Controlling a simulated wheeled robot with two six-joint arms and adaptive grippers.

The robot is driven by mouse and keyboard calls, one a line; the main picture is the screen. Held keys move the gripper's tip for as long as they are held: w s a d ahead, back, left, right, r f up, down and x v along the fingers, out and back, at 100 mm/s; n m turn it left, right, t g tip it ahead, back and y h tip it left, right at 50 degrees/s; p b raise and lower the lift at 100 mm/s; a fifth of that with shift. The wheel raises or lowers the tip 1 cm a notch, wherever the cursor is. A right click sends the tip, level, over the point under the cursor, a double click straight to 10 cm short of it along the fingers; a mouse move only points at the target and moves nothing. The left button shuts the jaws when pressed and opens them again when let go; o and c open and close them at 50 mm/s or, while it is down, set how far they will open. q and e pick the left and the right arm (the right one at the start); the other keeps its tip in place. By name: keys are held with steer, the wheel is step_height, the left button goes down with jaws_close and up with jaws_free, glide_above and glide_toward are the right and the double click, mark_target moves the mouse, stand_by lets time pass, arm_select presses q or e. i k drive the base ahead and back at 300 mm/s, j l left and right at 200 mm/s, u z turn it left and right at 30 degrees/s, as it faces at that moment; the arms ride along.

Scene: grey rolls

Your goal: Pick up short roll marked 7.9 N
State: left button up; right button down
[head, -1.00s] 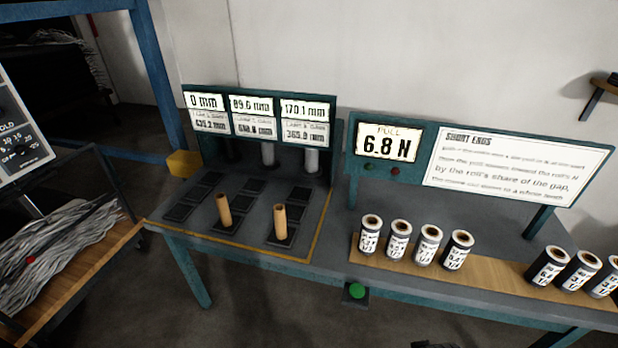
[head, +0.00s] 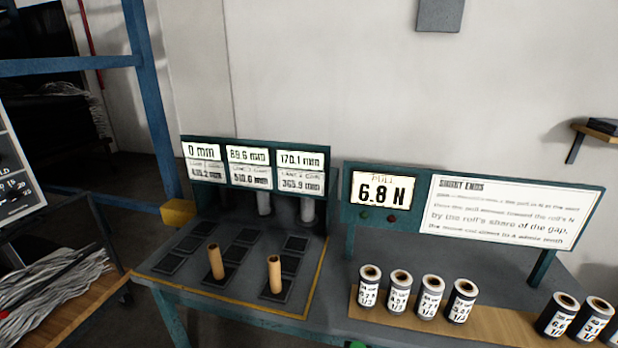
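Several short rolls with dark sleeves, white labels and brown cores stand upright on a wooden strip. The left group holds a first roll (head: 368,287), a second roll (head: 399,293), a third roll (head: 431,297) and a fourth roll (head: 461,301). Farther right stand a roll (head: 558,316) and another roll (head: 591,321), with one more cut by the picture's edge. Their label numbers are too small and blurred to read surely, so I cannot tell which is marked 7.9 N. Neither gripper is in the head view.
A pull display (head: 382,190) reads 6.8 N beside a text board (head: 500,212). Left, gap displays (head: 252,170) stand behind a dark pad panel (head: 235,255) with two upright tan tubes, a left tube (head: 216,262) and a right tube (head: 275,274). The wooden strip (head: 507,322) is bare between roll groups.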

mark_target(273, 263)
steer(key=z, duration=0.35)
steer(key=j+z, duration=0.3)
steer(key=j, duration=0.5)
steer(key=j+z, duration=0.25)
steer(key=j, duration=0.6)
steer(key=j+z, duration=0.3)
steer(key=j, duration=0.5)
